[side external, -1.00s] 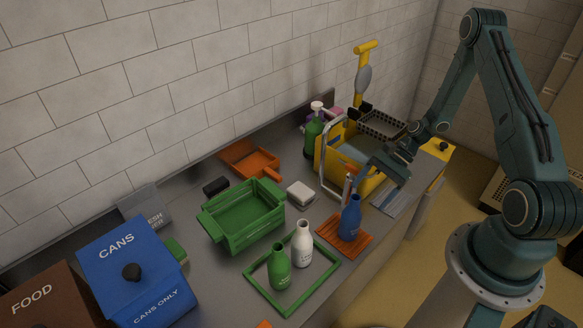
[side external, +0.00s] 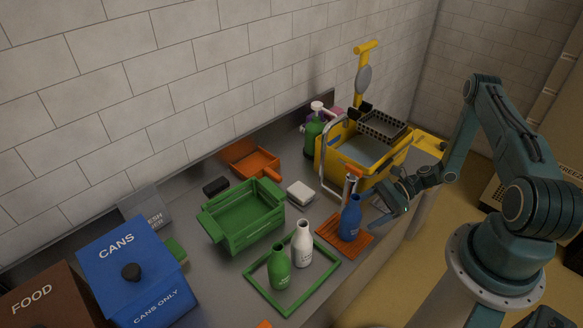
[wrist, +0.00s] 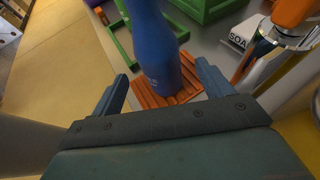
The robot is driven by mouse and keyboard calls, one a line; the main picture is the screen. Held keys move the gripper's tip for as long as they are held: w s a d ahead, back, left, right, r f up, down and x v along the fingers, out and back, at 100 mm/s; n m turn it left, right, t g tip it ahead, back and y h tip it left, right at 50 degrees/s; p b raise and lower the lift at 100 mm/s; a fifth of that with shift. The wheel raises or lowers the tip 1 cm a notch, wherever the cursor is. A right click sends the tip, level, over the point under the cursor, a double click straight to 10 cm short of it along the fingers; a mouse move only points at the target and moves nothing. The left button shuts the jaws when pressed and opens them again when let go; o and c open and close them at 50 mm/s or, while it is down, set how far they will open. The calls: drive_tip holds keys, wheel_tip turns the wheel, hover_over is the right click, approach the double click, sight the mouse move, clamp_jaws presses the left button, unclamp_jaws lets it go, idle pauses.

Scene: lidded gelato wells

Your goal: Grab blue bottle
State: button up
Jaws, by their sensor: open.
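The blue bottle (side external: 350,221) stands upright on an orange slatted mat (side external: 331,230) near the counter's front edge. My gripper (side external: 384,199) is open and empty, low and just right of the bottle in the side view. In the wrist view my gripper (wrist: 163,76) has its fingers spread. The blue bottle (wrist: 154,40) lies in line with the gap between them, with the orange mat (wrist: 178,94) under it. The bottle looks slightly beyond the fingertips; I see no contact.
A silver-and-orange upright tool (side external: 350,184) stands close behind the bottle. A yellow bucket (side external: 330,165) is at the back right. A green frame (side external: 262,298) surrounds a green bottle (side external: 279,268) and a white bottle (side external: 303,246) to the left. A green crate (side external: 225,238) stands farther back.

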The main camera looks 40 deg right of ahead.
sight(341, 226)
drive_tip(key=shift+x, duration=3.7)
drive_tip(key=shift+r, duration=0.1)
drive_tip(key=c, duration=1.1)
wheel_tip(341, 226, up, 20)
